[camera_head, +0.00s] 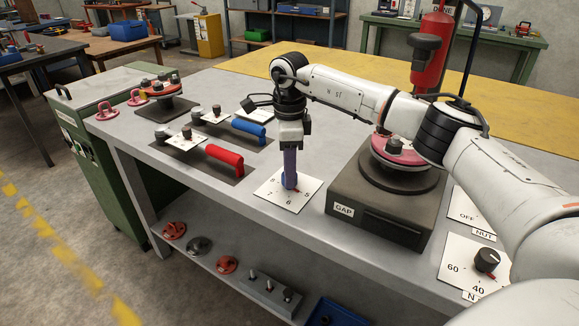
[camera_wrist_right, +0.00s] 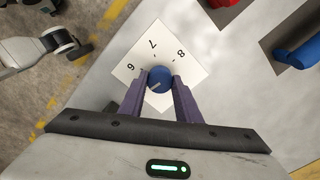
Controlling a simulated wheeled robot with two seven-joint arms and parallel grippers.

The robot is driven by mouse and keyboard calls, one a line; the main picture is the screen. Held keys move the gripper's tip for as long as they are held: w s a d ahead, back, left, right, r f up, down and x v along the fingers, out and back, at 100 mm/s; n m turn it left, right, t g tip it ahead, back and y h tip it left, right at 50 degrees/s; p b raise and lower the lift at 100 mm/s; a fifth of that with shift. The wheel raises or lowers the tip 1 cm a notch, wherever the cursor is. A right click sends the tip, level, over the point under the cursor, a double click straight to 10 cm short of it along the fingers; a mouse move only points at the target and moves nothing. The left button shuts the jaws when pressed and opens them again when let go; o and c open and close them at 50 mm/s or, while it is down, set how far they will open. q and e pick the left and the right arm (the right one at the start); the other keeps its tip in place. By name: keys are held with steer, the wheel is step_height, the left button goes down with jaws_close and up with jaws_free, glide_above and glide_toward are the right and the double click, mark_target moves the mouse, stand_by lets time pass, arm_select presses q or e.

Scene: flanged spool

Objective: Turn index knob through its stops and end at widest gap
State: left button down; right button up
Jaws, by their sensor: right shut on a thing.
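The index knob, a small blue cap in the right wrist view (camera_wrist_right: 159,79), sits on a white square dial plate (camera_head: 270,196) marked with numbers. In the head view the fingers mostly hide the knob; a little red shows at its base. My right gripper (camera_head: 290,170) points straight down, its purple fingers shut on the knob from both sides. The wrist view shows numbers around the knob; its exact setting is hard to read. The dark block labelled GAP (camera_head: 375,222) stands to the right, carrying a round flanged spool with a pink disc (camera_head: 393,157). My left gripper is not in view.
Red (camera_head: 225,160) and blue (camera_head: 249,132) handles lie left of the plate. Another dial with a black knob (camera_head: 487,260) is at the lower right. A red cylinder (camera_head: 430,50) stands behind the block. My right arm spans the right side.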

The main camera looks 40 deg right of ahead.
steer(key=shift+r+m+p, duration=0.15)
steer(key=shift+m+p, duration=0.35)
steer(key=shift+m, duration=0.4)
steer(key=shift+m+p, duration=0.45)
steer(key=shift+m, duration=0.45)
steer(key=m+p, duration=0.1)
steer(key=m, duration=0.2)
steer(key=shift+m+p, duration=0.8)
steer(key=shift+m, duration=0.9)
steer(key=o, duration=1.1)
steer(key=shift+c, duration=0.2)
